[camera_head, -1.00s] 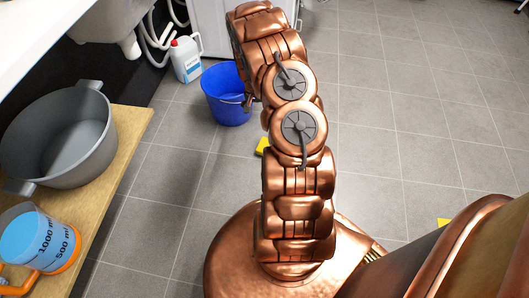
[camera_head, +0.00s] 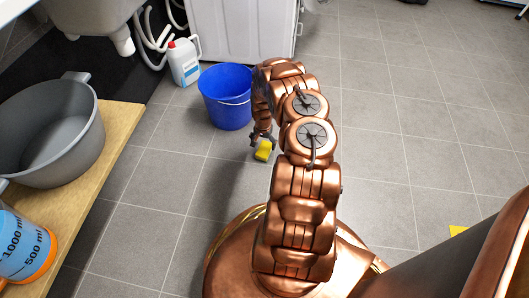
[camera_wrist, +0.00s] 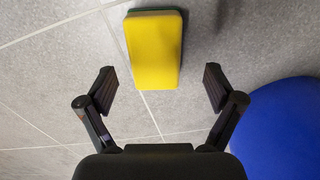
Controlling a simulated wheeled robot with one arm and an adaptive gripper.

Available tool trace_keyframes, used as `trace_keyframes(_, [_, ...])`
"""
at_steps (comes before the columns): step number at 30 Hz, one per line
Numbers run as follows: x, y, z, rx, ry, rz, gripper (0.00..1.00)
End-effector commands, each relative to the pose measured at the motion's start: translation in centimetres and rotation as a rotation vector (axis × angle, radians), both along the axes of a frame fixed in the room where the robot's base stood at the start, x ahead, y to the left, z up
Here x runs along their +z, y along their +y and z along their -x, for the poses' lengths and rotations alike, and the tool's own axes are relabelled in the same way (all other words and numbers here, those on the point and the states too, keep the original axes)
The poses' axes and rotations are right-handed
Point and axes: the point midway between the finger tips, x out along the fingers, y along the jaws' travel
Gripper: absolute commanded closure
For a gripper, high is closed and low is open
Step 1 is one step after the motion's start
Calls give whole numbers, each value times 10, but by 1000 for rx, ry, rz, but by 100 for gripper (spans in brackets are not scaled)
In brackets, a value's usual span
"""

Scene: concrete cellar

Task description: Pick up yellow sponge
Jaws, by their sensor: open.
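The yellow sponge (camera_head: 263,151) lies on the grey tiled floor, in front of the blue bucket. In the wrist view the sponge (camera_wrist: 154,50) shows its yellow face, with a dark green layer along its edge. My gripper (camera_wrist: 158,88) is open and empty, its two black fingers spread wide. The sponge is beyond the fingertips, roughly centred between them, and untouched as far as I can see. In the head view my gripper (camera_head: 262,137) hangs just above the sponge, partly hidden by my arm.
The blue bucket (camera_head: 227,98) stands close behind the sponge and shows beside my right finger in the wrist view (camera_wrist: 283,130). A white jug (camera_head: 184,62) stands behind it. A wooden bench (camera_head: 112,150) holds a grey pot (camera_head: 48,135) and a measuring jug (camera_head: 22,246). Floor at right is mostly clear.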

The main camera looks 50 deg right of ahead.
Motion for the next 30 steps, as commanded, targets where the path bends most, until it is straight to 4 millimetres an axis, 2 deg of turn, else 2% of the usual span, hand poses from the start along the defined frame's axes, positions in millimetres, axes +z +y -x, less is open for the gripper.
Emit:
trace_keyframes(10, [-44,-1,4,0,-2,0,8])
trace_keyframes(19, [-46,-2,4,-1,-2,2,8])
trace_keyframes(30, [-46,-1,4,0,-2,1,47])
